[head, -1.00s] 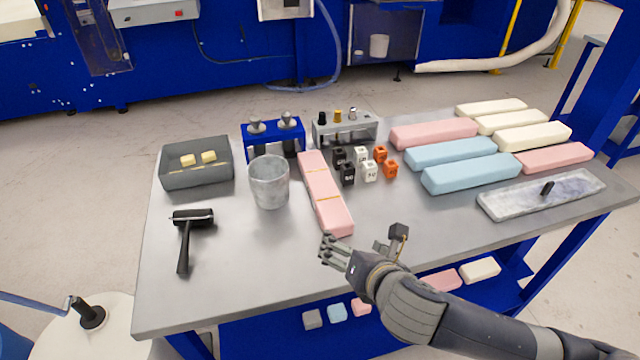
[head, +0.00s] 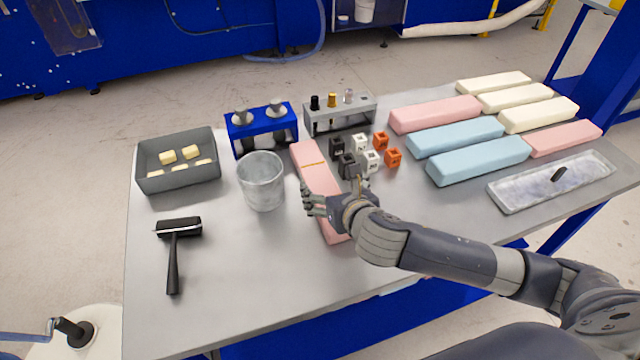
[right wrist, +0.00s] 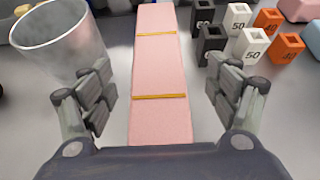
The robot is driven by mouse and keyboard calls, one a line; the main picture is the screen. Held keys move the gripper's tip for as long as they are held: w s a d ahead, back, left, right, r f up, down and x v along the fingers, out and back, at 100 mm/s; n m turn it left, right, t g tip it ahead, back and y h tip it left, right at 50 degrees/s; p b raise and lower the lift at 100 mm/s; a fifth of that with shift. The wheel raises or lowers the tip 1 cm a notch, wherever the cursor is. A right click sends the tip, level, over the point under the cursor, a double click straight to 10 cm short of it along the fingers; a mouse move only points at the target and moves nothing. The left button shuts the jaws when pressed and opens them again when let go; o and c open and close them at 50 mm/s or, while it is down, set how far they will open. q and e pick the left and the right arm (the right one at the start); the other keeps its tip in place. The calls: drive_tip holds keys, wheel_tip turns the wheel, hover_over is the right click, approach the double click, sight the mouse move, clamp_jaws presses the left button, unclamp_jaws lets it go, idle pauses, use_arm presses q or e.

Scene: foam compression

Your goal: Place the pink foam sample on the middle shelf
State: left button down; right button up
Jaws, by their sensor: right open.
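A long pink foam sample (head: 313,171) with thin yellow bands lies flat on the metal table, beside the grey cup. My right gripper (head: 318,197) hovers over its near half and hides part of it. In the right wrist view the pink foam (right wrist: 162,65) runs lengthwise between the open fingers (right wrist: 165,105), with a gap on both sides. The middle shelf cannot be made out for certain; a blue lower level (head: 300,333) shows below the table's front edge. My left gripper is not in view.
A grey cup (head: 262,182) stands close left of the foam. Several small numbered blocks (head: 371,160) stand close right. More foam bars (head: 478,160) and a grey tray (head: 515,196) fill the right side. A black roller (head: 178,228) lies at left. The front table area is clear.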

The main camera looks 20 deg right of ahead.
sight(321, 181)
drive_tip(key=shift+w+f, duration=0.15)
drive_tip(key=shift+w, duration=0.15)
drive_tip(key=x, duration=0.4)
drive_tip(key=shift+a+f+p, duration=0.15)
drive_tip(key=shift+a+p, duration=0.05)
drive_tip(key=shift+p, duration=0.2)
drive_tip(key=shift+w+f, duration=0.15)
drive_tip(key=shift+w, duration=0.1)
drive_tip(key=c, duration=0.8)
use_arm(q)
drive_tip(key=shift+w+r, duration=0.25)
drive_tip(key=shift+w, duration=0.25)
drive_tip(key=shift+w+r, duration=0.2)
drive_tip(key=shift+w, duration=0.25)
use_arm(e)
drive_tip(key=shift+c, duration=0.6)
drive_tip(key=shift+c, duration=0.3)
